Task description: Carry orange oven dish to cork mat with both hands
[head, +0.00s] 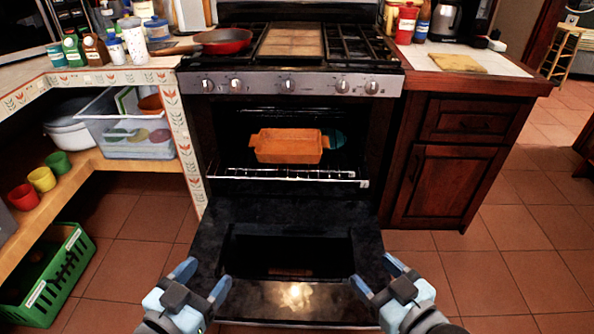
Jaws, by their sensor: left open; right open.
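The orange oven dish (288,150) sits inside the open oven, on a rack, with a handle at each short side. The cork mat (458,62) lies on the white tiled counter to the right of the stove; it looks yellowish and flat. My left gripper (203,277) is open and empty at the lower left, by the left edge of the lowered oven door. My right gripper (377,274) is open and empty at the lower right, by the door's right edge. Both are well short of the dish.
The oven door (290,295) hangs down open in front. A wire rack (285,174) shows below the dish. A red pan (222,40) stands on the stove's left. A red canister (405,24) and a kettle (447,20) stand behind the mat. A green crate (52,280) is on the floor at left.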

